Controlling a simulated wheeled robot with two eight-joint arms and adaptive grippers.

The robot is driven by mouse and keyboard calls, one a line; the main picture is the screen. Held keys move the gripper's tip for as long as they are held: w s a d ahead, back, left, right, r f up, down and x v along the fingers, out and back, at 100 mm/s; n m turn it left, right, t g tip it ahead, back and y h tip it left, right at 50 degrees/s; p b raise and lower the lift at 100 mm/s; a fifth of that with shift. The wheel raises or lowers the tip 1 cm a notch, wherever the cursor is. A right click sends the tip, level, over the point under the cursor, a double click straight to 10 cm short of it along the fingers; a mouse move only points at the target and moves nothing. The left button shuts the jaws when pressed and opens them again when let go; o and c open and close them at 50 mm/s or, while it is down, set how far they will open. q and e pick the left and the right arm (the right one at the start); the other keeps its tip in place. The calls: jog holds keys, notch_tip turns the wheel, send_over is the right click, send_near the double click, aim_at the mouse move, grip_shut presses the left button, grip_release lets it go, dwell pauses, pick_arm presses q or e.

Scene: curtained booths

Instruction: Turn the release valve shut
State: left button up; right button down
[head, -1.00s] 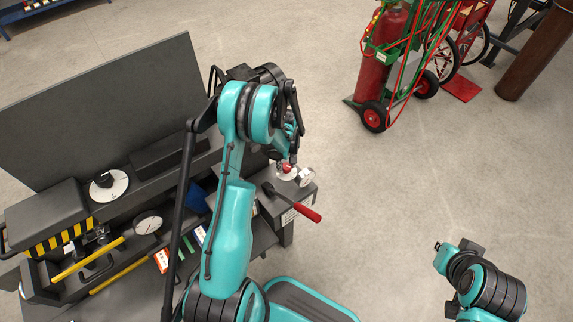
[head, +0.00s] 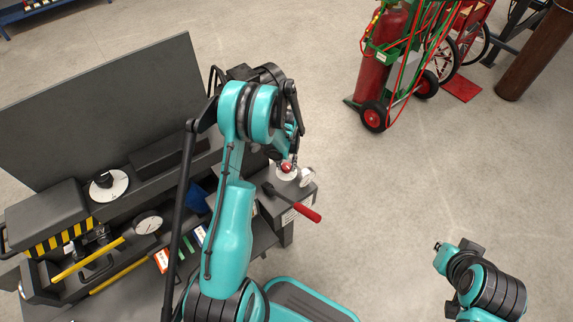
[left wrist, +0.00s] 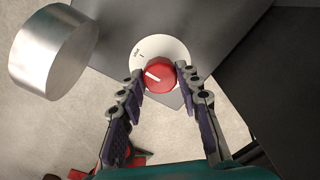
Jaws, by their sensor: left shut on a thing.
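The release valve shows as a red round knob (left wrist: 160,75) with a white pointer line, on a white round dial plate (left wrist: 176,47) with small dark marks. In the left wrist view the pointer line points up and left. My left gripper (left wrist: 161,79) is shut on the knob, one finger on each side of it. In the head view the red knob (head: 287,166) and its white plate (head: 286,177) sit on a grey block, partly hidden by my left gripper (head: 288,157). My right gripper is not in view; only part of that arm shows at lower right.
A silver cylinder (left wrist: 52,52) stands close beside the knob. A red-handled lever (head: 305,212) sticks out at the block's front. The bench at left has a black knob on a dial (head: 108,184), a gauge (head: 148,225) and yellow bars. The floor at right is clear up to a cart (head: 385,65).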

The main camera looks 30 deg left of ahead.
aim_at(287, 166)
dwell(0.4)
pick_arm(q)
jog(key=o, duration=1.2)
jog(key=shift+c, duration=0.2)
notch_tip(287, 166, up, 12)
